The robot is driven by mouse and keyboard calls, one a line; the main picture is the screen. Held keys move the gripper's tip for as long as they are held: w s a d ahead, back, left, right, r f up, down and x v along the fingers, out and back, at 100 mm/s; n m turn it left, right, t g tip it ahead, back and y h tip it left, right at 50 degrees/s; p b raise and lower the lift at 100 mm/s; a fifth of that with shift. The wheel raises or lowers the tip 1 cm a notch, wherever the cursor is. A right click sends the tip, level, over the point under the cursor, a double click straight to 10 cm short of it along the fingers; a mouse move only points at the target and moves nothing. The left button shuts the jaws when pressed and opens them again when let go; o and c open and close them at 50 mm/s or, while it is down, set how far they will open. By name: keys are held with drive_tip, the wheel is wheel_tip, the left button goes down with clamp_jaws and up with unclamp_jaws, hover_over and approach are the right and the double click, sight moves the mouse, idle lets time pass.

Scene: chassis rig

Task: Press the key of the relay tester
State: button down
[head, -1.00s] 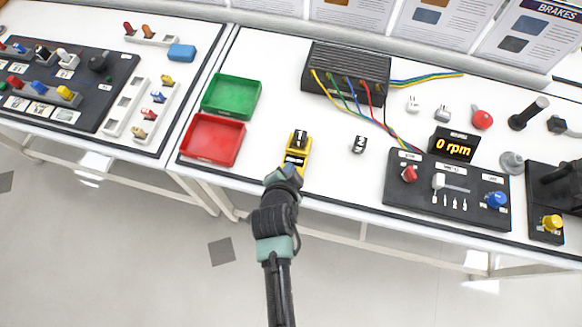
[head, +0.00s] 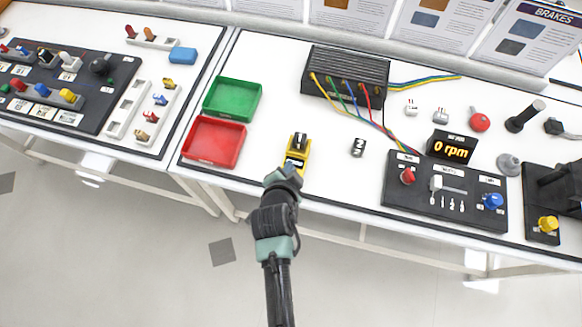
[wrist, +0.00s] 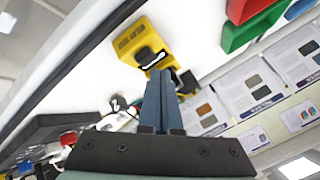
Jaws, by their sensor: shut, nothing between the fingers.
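The relay tester is a small yellow box (head: 303,160) with a dark part on top, near the front edge of the table in the head view. In the wrist view the yellow body (wrist: 124,39) shows with a black part (wrist: 147,57) that bears a light stripe. My gripper (head: 287,171) is shut and empty, at the tester's near side in the head view. My gripper hides part of the tester in the head view.
A red tray (head: 213,142) and a green tray (head: 232,98) stand left of the tester. A small black-and-white block (head: 358,147) and a dark control panel (head: 445,190) lie to the right. A black box with coloured wires (head: 347,75) stands behind. The table around the tester is clear.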

wheel_tip(320, 180, up, 5)
drive_tip(key=p, duration=0.4)
idle(0.3)
idle(0.7)
